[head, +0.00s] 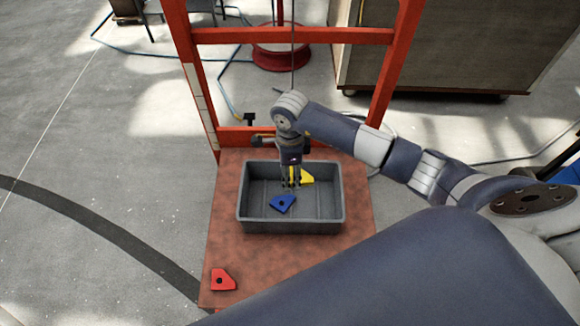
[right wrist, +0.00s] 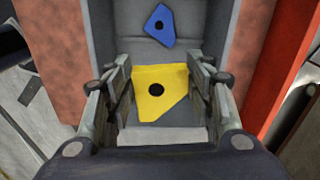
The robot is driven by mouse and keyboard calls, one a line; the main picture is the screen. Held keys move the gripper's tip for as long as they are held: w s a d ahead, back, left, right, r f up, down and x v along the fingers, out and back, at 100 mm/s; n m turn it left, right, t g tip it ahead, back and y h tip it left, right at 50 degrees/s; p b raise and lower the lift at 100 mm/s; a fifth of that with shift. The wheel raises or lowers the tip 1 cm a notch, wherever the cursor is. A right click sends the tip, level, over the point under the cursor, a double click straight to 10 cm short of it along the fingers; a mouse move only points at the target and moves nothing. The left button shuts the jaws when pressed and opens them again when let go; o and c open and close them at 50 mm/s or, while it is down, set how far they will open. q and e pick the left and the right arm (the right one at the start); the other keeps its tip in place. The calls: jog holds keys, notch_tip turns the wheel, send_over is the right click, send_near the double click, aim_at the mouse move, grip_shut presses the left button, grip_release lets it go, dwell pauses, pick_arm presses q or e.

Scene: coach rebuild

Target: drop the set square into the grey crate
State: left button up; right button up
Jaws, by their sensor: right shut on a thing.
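A yellow set square (head: 308,177) with a round hole is held between the fingers of my right gripper (head: 291,183), which is shut on it. In the right wrist view the yellow set square (right wrist: 160,95) sits between the two fingers. The grey crate (head: 292,227) stands on a reddish-brown table top. The gripper and the yellow piece are over the crate's inside, in its back half; their exact height above its floor is hard to tell. My left gripper is not in view.
A blue piece (head: 282,203) of similar shape lies on the crate floor. A red piece (head: 223,280) lies on the table (head: 280,262) at the front left. An orange-red frame (head: 290,36) rises behind the crate.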

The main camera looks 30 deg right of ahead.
notch_tip(320, 180, down, 6)
jog(key=b, duration=0.4)
jog(key=shift+r, duration=0.1)
jog(key=o, duration=1.2)
notch_tip(320, 180, up, 12)
jog(key=shift+r, duration=0.1)
